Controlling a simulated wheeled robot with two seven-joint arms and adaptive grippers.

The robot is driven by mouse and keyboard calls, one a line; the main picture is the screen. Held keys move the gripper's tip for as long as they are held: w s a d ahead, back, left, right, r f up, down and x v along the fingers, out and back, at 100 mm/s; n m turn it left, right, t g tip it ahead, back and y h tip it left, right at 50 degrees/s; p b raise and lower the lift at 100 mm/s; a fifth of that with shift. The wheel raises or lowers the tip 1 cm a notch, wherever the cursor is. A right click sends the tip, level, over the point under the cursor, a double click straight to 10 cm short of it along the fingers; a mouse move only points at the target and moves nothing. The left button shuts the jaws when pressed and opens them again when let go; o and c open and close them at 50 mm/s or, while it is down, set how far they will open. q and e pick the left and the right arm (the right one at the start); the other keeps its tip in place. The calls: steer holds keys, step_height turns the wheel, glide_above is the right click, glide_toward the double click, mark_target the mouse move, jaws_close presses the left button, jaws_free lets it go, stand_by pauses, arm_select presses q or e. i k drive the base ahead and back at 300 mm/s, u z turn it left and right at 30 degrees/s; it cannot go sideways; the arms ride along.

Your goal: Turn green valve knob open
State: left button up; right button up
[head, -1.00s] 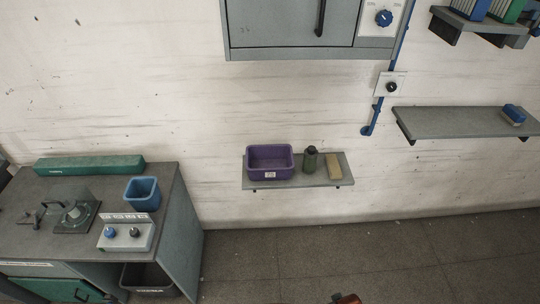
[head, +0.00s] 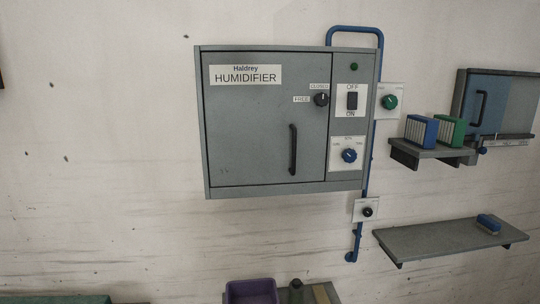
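The green valve knob (head: 389,102) is on a small white plate at the right side of the grey humidifier cabinet (head: 250,130), beside the blue pipe (head: 371,150). Its plate has small lettering that I cannot read fully, and the knob's setting is too small to tell. Neither of my grippers is in the head view.
The cabinet carries a black latch knob (head: 321,99), a black switch (head: 352,101) and a blue dial (head: 349,155). A black knob (head: 368,212) is on the pipe below. A shelf (head: 432,151) with blue and green boxes juts out to the right; a lower shelf (head: 440,240) holds a blue item.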

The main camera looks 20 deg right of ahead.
mark_target(390, 102)
steer(key=z, duration=0.85)
steer(key=i, duration=0.75)
steer(key=z, duration=0.2)
